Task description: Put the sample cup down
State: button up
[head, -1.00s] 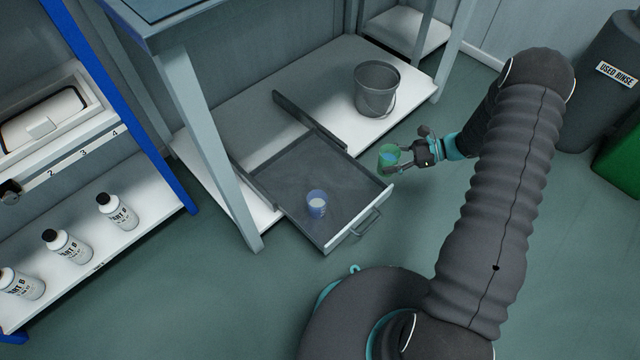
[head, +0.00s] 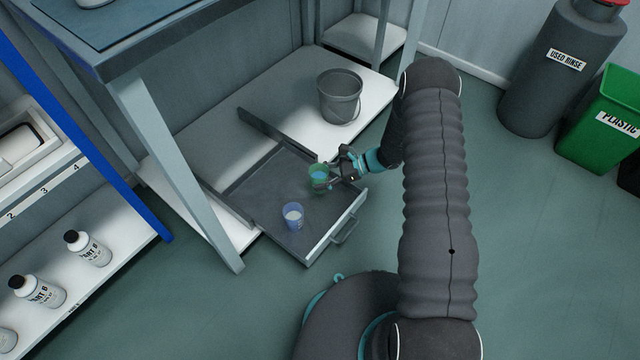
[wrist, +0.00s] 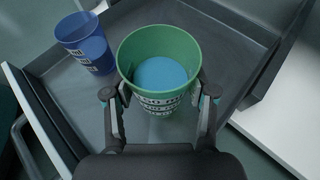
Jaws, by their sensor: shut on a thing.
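A green sample cup (head: 319,174) with blue liquid in it is held in my gripper (head: 333,176). In the wrist view the green cup (wrist: 158,70) stands upright between the two fingers of my gripper (wrist: 160,100), which are shut on its sides. The cup is over the right part of an open grey drawer (head: 262,183). I cannot tell whether its base touches the drawer floor. A blue cup (head: 293,216) with pale contents stands in the drawer, to the left of the green cup in the wrist view (wrist: 84,42).
A grey bucket (head: 339,97) stands on the white shelf (head: 290,105) behind the drawer. The drawer's front wall (head: 338,226) and handle (head: 346,231) face the floor. Bare drawer floor lies around the cups. A table leg (head: 180,170) rises at left.

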jog(key=shift+f, duration=1.75)
jog(key=shift+f+b, duration=0.2)
jog(key=shift+b, duration=0.15)
jog(key=o, duration=1.3)
jog(key=shift+o, duration=0.2)
jog(key=shift+r, duration=0.1)
